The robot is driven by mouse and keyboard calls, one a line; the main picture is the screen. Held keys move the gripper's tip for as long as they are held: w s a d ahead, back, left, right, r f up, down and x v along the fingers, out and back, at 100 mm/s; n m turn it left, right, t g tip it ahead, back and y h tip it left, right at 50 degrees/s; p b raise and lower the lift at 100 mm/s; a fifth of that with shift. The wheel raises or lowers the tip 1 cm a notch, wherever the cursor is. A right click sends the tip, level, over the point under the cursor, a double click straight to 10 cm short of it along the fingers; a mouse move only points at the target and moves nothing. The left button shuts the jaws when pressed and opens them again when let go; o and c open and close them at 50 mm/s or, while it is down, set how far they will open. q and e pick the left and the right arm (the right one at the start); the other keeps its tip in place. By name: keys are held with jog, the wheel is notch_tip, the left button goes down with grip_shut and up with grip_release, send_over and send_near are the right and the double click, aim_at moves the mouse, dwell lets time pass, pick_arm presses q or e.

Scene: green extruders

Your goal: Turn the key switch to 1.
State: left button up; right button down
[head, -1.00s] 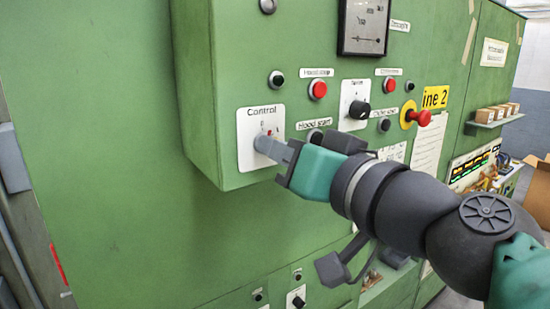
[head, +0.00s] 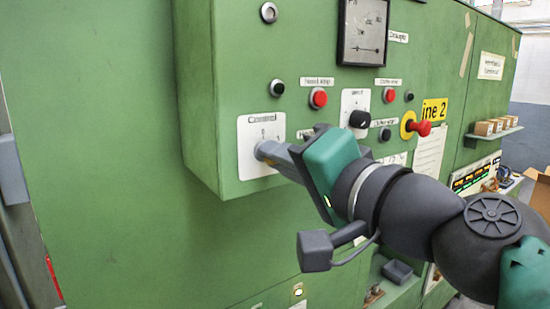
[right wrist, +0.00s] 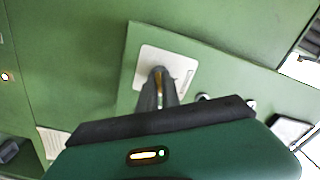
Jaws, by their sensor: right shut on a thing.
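The key switch sits on a white plate marked "Control" (head: 247,157), at the lower left of the green control box. In the head view my right gripper (head: 264,150) reaches the plate from the right, its fingers shut on the key switch, which they mostly hide. In the right wrist view the plate (right wrist: 150,56) lies straight ahead. The two grey fingers (right wrist: 160,82) are close together in front of it, with a small yellowish bit of the switch between them. Which mark the switch points at is hidden. My left gripper is not in view.
Right of the plate, the box carries red buttons (head: 318,98), a black rotary knob (head: 359,119), a red emergency stop (head: 421,128) and a gauge (head: 363,32). A shelf with small boxes (head: 488,127) is farther right. Open space lies in front of the panel.

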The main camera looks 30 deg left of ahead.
jog(key=shift+w, duration=0.15)
jog(key=c, duration=1.6)
grip_release()
jog(key=shift+d, duration=0.2)
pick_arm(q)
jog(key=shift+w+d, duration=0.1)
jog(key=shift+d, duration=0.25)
pick_arm(e)
jog(key=shift+o, duration=0.2)
jog(key=shift+d, duration=0.25)
